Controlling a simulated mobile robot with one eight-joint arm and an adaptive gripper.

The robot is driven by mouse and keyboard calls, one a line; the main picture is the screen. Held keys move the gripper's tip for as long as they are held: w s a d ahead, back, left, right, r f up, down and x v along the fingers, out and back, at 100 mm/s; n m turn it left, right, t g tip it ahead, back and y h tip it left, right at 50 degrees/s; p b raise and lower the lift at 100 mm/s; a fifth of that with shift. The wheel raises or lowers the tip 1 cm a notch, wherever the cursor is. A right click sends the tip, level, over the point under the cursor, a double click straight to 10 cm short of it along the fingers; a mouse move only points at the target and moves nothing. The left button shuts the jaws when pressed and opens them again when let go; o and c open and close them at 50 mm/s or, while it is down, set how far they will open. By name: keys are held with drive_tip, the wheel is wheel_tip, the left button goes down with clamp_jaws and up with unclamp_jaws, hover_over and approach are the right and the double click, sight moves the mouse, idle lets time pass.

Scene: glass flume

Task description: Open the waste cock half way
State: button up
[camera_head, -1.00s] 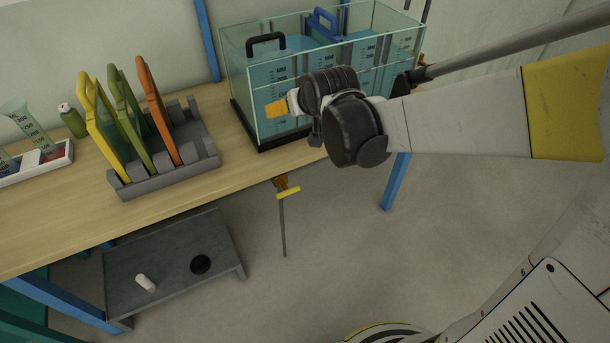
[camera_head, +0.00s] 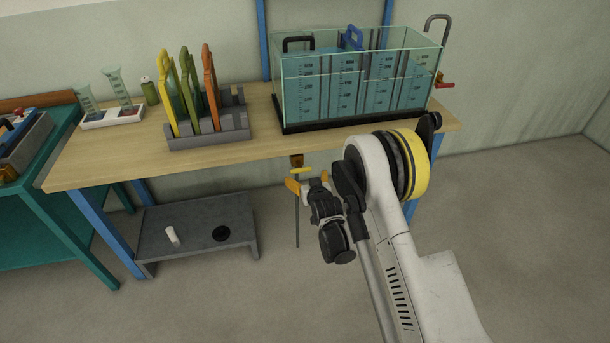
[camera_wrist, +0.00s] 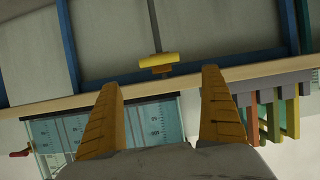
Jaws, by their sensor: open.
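The waste cock (camera_head: 301,170) hangs under the front edge of the bench. It has a yellow bar handle, a brass-coloured body and a thin grey pipe running straight down. The handle lies crosswise to the pipe. In the wrist view the yellow handle (camera_wrist: 155,60) shows upside down, ahead of the gap between the fingers. My gripper (camera_head: 308,182) is open and empty, just below and in front of the handle. Its two orange fingers are wide apart in the wrist view (camera_wrist: 161,84). I see no contact with the handle.
The glass flume (camera_head: 360,112) stands on the wooden bench (camera_head: 110,160), with a red-handled tap (camera_head: 445,85) at its right. A rack (camera_head: 215,138) holds coloured plates. A low grey platform (camera_head: 195,236) stands below, left of the pipe. Blue bench legs flank the open floor.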

sight(301, 169)
drive_tip(key=b+x, duration=0.3)
drive_tip(key=x, duration=0.7)
drive_tip(key=shift+c, duration=0.3)
drive_tip(key=c, duration=1.1)
